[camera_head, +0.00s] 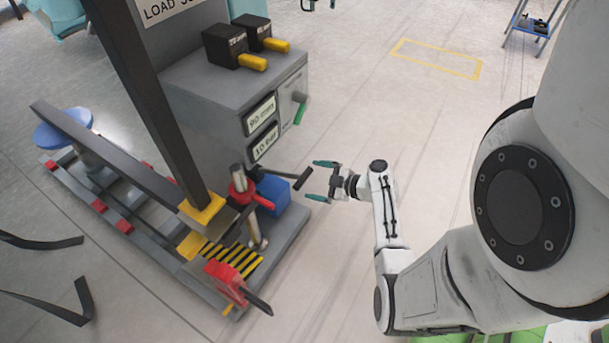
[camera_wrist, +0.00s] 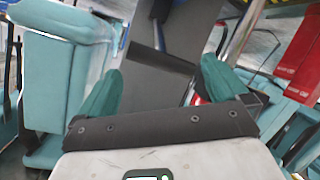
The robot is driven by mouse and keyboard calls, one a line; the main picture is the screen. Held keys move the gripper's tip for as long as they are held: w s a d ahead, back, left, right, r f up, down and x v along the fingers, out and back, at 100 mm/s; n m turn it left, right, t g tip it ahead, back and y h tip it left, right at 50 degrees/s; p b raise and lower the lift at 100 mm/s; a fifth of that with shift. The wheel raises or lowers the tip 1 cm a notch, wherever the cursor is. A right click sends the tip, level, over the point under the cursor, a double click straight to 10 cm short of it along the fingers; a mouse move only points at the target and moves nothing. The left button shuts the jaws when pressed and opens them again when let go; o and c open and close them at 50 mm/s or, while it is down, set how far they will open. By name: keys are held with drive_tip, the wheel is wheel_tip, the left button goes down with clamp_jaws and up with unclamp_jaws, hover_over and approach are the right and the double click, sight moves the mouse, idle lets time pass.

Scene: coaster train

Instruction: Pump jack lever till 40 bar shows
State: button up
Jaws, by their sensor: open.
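The pump lever (camera_head: 282,175) is a thin bar ending in a black grip (camera_head: 303,179), sticking out to the right beside the blue pump block (camera_head: 273,193) and a red jack (camera_head: 240,188). My gripper (camera_head: 312,180) is open, its teal fingers apart, just right of the black grip and roughly level with it. I cannot tell whether the grip lies between the fingertips. In the wrist view my gripper (camera_wrist: 160,65) also shows open, with dark grey surfaces beyond the fingers. The lower display (camera_head: 265,142) on the grey cabinet reads 10 bar.
The upper display (camera_head: 261,114) seems to read 90 mm. The grey cabinet (camera_head: 232,90) carries two black boxes with yellow handles. A red clamp (camera_head: 226,279) and striped plate (camera_head: 233,258) sit at the base front. The floor right of the base is clear.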

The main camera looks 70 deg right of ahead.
drive_tip(key=shift+v, duration=1.2)
idle(0.6)
